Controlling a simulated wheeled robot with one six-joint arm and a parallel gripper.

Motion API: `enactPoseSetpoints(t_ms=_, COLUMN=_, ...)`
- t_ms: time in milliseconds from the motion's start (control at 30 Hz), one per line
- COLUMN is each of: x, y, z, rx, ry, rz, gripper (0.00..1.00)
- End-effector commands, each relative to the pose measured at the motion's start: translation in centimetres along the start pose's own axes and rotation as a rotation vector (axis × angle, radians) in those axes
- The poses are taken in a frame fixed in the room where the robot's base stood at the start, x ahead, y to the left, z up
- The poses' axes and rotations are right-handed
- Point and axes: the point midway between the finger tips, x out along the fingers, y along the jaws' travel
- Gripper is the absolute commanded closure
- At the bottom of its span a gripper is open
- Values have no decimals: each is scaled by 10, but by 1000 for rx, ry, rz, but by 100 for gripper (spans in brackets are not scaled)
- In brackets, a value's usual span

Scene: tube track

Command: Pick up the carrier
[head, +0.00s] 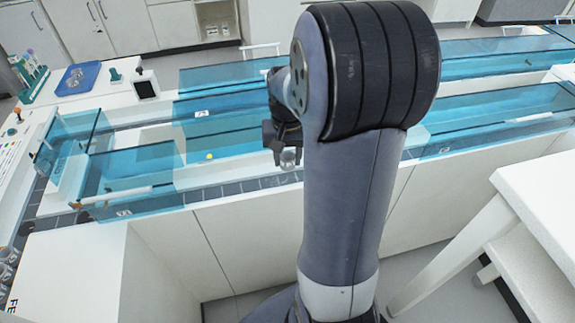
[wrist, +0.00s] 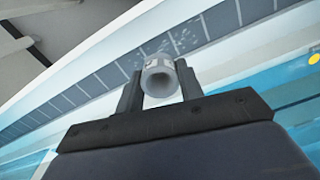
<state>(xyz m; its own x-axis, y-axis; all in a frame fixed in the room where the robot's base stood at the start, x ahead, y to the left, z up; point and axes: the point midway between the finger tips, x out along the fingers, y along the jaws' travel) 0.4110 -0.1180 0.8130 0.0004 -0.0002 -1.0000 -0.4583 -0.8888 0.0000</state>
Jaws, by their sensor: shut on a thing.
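The carrier (wrist: 159,79) is a small, pale grey, round puck-like piece with a hollow middle, seen in the wrist view. My gripper (wrist: 160,76) is shut on it, with one dark finger on each side. In the head view my gripper (head: 287,150) hangs beside my arm, over the near side of the track. The carrier also shows there as a small pale piece (head: 289,159) below the fingers. The dark segmented track (wrist: 88,90) runs behind the carrier in the wrist view. I cannot tell how far the carrier is above the track.
Blue see-through covers (head: 130,168) line the track in the head view. A tube rack (head: 32,76), a blue tray (head: 78,78) and a small dark-screened device (head: 146,86) are at the left. A white table (head: 540,205) stands at the right.

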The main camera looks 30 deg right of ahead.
Motion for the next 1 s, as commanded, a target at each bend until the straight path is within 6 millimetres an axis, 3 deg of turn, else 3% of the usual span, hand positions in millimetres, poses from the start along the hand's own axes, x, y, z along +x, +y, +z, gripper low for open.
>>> enactPoseSetpoints(t_ms=100, x=-24, y=0, z=-1, rx=0, ry=4, rz=-1, gripper=77)
enactPoseSetpoints(t_ms=400, x=-58, y=0, z=0, rx=0, ry=1, rz=0, gripper=77)
enactPoseSetpoints(t_ms=800, x=-90, y=0, z=0, rx=0, ry=0, rz=0, gripper=77)
enactPoseSetpoints(t_ms=1000, x=-93, y=0, z=0, rx=0, ry=-1, rz=0, gripper=77)
